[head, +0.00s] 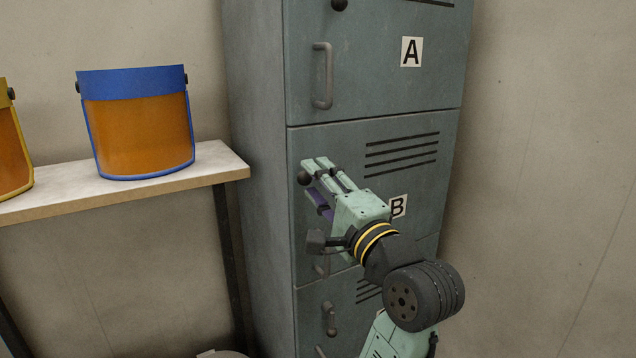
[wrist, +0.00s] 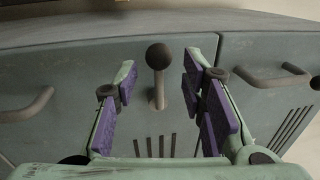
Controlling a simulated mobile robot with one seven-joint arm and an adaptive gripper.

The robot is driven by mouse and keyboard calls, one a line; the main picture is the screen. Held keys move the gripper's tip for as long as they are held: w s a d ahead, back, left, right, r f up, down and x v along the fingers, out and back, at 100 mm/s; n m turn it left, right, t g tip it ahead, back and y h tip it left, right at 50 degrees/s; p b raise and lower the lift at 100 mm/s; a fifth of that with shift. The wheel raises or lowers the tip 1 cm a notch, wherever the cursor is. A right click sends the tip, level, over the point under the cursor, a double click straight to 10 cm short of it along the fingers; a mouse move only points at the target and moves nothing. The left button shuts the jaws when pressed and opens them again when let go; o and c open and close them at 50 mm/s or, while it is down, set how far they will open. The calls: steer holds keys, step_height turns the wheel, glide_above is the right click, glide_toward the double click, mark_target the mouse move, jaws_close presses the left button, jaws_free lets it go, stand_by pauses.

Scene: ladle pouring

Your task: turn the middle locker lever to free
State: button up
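The middle locker door, marked B (head: 398,206), is grey-green with vent slots. Its lever has a dark round knob (head: 304,178) near the door's left edge; its stem is hidden by my gripper in the head view. In the wrist view the lever (wrist: 159,70) shows its knob toward the top of the picture, with the stem below it. My gripper (head: 320,176) is at this lever. In the wrist view my gripper (wrist: 160,80) is open, with purple finger pads on both sides of the lever and a gap visible on each side.
Door A (head: 375,75) is above, with a bar handle (head: 322,76). A lower door has its own lever (head: 330,318). The B door's handle (wrist: 25,105) shows left in the wrist view. A shelf (head: 120,185) at left holds a blue-framed visor (head: 138,130) and a yellow-framed one (head: 12,150).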

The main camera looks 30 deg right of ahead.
steer(key=s+f, duration=0.2)
steer(key=s, duration=0.9)
steer(key=shift+s+f, duration=0.15)
steer(key=shift+s, duration=0.05)
